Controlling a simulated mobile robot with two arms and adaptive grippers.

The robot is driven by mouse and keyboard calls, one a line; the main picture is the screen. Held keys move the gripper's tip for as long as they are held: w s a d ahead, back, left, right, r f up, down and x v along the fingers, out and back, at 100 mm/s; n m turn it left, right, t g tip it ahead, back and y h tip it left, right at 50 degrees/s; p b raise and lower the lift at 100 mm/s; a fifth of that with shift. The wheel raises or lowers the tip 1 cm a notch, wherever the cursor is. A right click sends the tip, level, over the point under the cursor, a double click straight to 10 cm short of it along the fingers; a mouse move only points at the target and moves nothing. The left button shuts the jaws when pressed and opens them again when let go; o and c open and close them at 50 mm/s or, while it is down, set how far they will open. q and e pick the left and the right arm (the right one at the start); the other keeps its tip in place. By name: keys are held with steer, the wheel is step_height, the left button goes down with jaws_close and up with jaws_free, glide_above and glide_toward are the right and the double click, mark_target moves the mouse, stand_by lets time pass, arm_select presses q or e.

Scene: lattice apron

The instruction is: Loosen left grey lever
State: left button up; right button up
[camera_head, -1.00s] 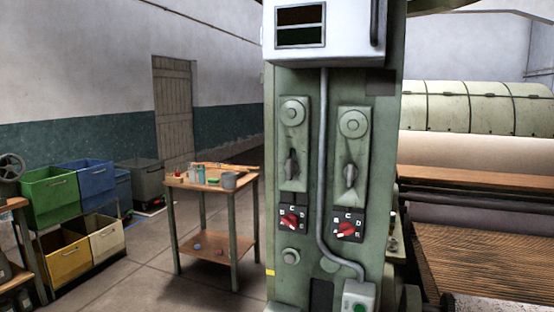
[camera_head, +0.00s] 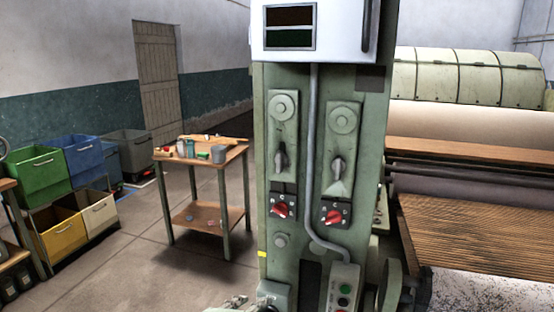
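The left grey lever (camera_head: 281,157) sits on the left pale green plate of the machine column, below a round knob (camera_head: 283,106). It points roughly upright. A similar right grey lever (camera_head: 338,166) is on the plate to its right. Below each lever is a red rotary switch on a dark panel; the left red switch (camera_head: 282,210) is under the left lever. A small grey mechanical part shows at the bottom edge, left of the column; it may be the tip of my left gripper, but too little shows to be sure. Nothing touches either lever. My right gripper is out of view.
A grey conduit (camera_head: 311,150) runs between the two plates to a button box (camera_head: 343,290). A wooden table (camera_head: 212,157) with small items stands left of the column. Colored bins (camera_head: 40,180) are at far left. The floor between is clear.

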arm_select(q)
steer(key=w+d+r+m+t+h, duration=0.1)
steer(key=w+d+r+m+t, duration=0.1)
steer(key=w+r+m, duration=0.4)
steer(key=w+d+r+m+t+h, duration=0.1)
steer(key=d+r+m, duration=0.1)
steer(key=r+m, duration=0.45)
steer(key=m+t, duration=0.3)
steer(key=m, duration=0.5)
glide_toward(278, 161)
steer(key=w, duration=0.2)
steer(key=x, duration=0.2)
steer(key=p+x, duration=0.2)
steer(key=x, duration=0.1)
steer(key=shift+w+d+r, duration=0.1)
steer(key=shift+w+d, duration=0.15)
steer(key=shift+d, duration=0.15)
steer(key=shift+p+x, duration=0.35)
steer(key=shift+x, duration=0.45)
steer(key=shift+s, duration=0.1)
jaws_close()
